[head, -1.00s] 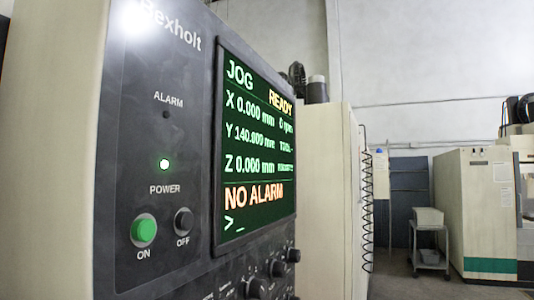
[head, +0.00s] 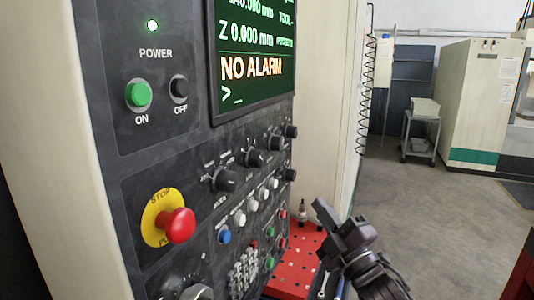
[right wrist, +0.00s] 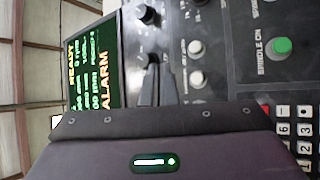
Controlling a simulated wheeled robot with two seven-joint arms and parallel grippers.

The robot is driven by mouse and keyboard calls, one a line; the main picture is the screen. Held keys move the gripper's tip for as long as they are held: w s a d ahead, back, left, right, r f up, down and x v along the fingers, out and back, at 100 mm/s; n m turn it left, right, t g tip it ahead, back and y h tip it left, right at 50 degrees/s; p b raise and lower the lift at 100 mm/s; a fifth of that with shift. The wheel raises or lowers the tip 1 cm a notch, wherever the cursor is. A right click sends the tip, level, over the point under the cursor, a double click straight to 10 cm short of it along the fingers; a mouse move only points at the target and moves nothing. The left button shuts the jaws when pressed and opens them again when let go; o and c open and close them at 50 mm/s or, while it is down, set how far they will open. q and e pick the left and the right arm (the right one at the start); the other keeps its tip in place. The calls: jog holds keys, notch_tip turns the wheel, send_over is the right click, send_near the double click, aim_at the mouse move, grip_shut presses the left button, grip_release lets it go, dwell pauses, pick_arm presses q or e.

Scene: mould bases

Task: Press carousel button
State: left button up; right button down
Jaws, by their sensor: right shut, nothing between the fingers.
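The dark control panel (head: 110,180) fills the left of the head view. It has a row of small buttons, among them a blue button (head: 224,237) and a white button (head: 239,219). Their labels are too small to read, so I cannot tell which is the carousel button. My right gripper (head: 322,210) is shut and empty, to the right of the panel. In the right wrist view, the gripper's dark fingers (right wrist: 150,85) show before the panel, near a white button (right wrist: 196,78). I cannot tell whether they touch it. My left gripper is not in view.
A red emergency stop (head: 178,225) juts out from the panel. Black knobs (head: 226,179) stand above the buttons. A red perforated tray (head: 290,285) with tools lies below the gripper. A green spindle-on button (right wrist: 282,46) shows in the right wrist view. Open floor lies to the right.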

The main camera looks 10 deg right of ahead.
aim_at(265, 194)
jog(key=shift+s+d, duration=0.2)
jog(key=shift+w+a, duration=0.15)
jog(key=w+a, duration=0.4)
jog(key=a, duration=0.3)
jog(key=shift+w, duration=0.4)
jog(key=shift+a, duration=0.2)
dwell(1.8)
jog(key=shift+w+a, duration=0.2)
jog(key=shift+a, duration=0.05)
